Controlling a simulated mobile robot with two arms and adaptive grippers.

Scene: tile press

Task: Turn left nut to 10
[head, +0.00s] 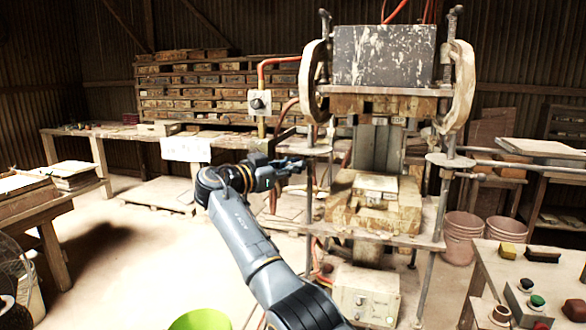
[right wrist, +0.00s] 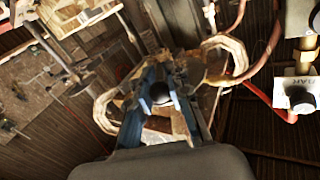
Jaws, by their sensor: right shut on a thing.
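The tile press (head: 386,60) stands right of centre in the head view, with a round metal post on each side. My right gripper (head: 292,165) reaches in from below and points right, at the press's left post. In the right wrist view, the right gripper's (right wrist: 160,85) blue-grey fingers stand on both sides of a dark, round-ended piece, the left nut (right wrist: 161,94) as far as I can tell. The fingers are shut on it. The nut's scale cannot be read. In the head view the fingers and post hide most of it. My left gripper is in neither view.
Hoses hang beside the post. A table (head: 487,262) holds small objects at right. A green bucket (head: 201,320) stands below. Open floor lies left.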

